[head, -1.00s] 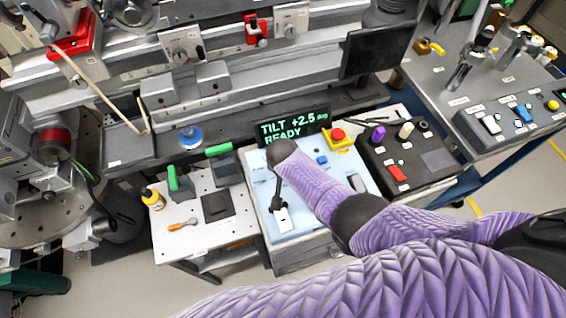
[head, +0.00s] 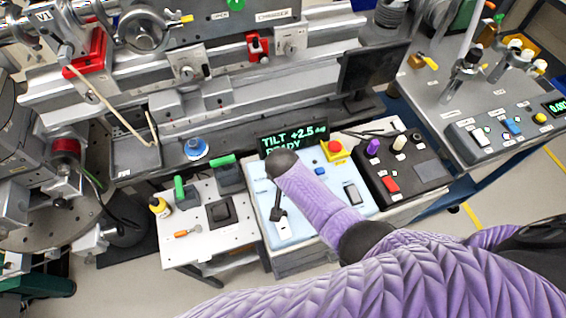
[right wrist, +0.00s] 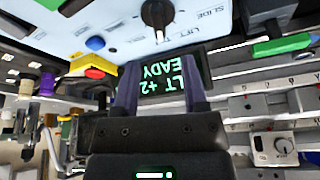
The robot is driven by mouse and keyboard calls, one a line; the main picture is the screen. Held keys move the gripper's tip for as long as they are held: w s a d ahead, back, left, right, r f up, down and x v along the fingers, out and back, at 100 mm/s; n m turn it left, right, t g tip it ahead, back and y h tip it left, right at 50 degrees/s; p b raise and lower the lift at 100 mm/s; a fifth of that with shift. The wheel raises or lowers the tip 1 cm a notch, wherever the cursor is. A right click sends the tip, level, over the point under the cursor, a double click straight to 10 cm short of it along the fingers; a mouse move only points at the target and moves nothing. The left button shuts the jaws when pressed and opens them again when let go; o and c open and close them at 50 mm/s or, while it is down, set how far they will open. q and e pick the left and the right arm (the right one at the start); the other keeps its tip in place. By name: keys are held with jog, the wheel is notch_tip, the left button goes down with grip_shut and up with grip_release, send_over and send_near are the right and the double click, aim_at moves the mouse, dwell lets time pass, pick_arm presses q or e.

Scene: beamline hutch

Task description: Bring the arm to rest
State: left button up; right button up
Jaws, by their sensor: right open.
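My right arm (head: 310,190), in a purple sleeve, reaches in from the lower right over a light blue control panel (head: 335,207) in the head view. Its dark wrist end is just in front of the display (head: 302,137), which reads TILT +2.5 and READY, the latter partly covered. The fingers are hidden in the head view. In the right wrist view my right gripper (right wrist: 162,88) is open, with nothing between its fingers except the display behind. A black knob (right wrist: 157,18) on the panel lies beyond them. My left gripper is not in view.
A red mushroom button (head: 335,147) on a yellow base and a black control box (head: 425,168) stand right of the arm. A white bench (head: 213,243) with green-handled parts is on the left. A dark monitor (head: 373,66) and metal rails stand behind.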

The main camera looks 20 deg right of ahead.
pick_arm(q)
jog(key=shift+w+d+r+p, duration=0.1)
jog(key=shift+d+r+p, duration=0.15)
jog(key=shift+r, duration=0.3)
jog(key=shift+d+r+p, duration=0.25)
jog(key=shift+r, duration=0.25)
pick_arm(e)
jog(key=v, duration=0.3)
jog(key=shift+s+r, duration=0.15)
jog(key=shift+r, duration=0.05)
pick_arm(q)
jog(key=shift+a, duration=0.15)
